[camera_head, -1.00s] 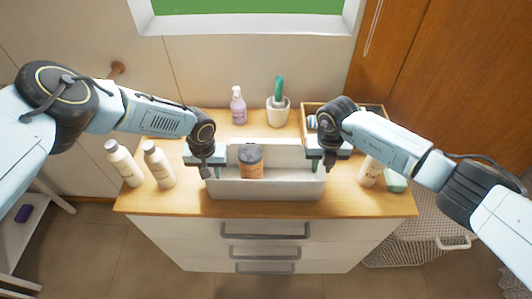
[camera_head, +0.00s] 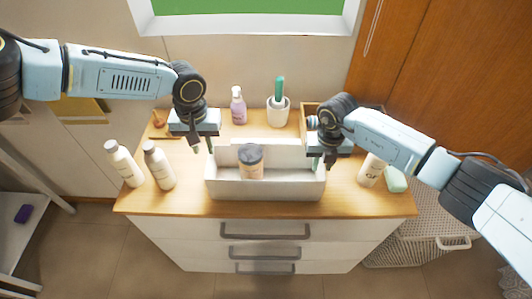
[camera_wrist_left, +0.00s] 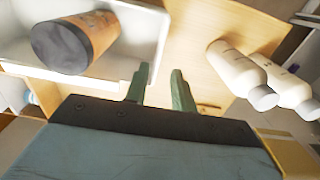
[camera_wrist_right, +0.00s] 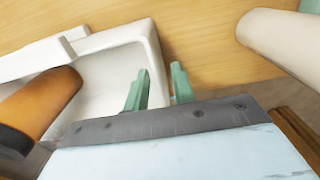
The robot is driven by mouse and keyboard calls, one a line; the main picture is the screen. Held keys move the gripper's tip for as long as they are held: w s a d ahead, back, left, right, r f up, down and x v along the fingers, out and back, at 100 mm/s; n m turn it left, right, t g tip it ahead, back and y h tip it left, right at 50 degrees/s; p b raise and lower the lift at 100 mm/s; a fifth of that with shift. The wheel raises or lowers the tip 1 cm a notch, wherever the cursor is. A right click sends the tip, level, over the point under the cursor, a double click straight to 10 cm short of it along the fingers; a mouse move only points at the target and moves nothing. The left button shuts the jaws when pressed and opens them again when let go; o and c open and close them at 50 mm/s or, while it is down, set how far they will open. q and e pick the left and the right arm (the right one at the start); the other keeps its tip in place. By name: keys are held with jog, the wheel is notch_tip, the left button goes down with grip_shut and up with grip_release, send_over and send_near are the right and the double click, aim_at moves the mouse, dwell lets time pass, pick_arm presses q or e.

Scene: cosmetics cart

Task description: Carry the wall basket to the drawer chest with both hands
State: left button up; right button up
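The white wall basket (camera_head: 266,189) stands upright on the wooden top of the drawer chest (camera_head: 335,238), near its front edge. An orange jar with a dark lid (camera_head: 250,162) stands inside it. My left gripper (camera_head: 203,148) is open and empty, raised above and behind the basket's left end. Its two fingers show apart in the left wrist view (camera_wrist_left: 160,85), with the basket beside them. My right gripper (camera_head: 322,163) is at the basket's right end. In the right wrist view its fingers (camera_wrist_right: 160,85) are apart, one on each side of the end wall's line; contact is unclear.
Two white bottles (camera_head: 160,165) stand left of the basket.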

notch_tip(320, 180, up, 11)
dwell(0.3)
pick_arm(q)
jog(key=shift+f, duration=0.1)
dwell(0.4)
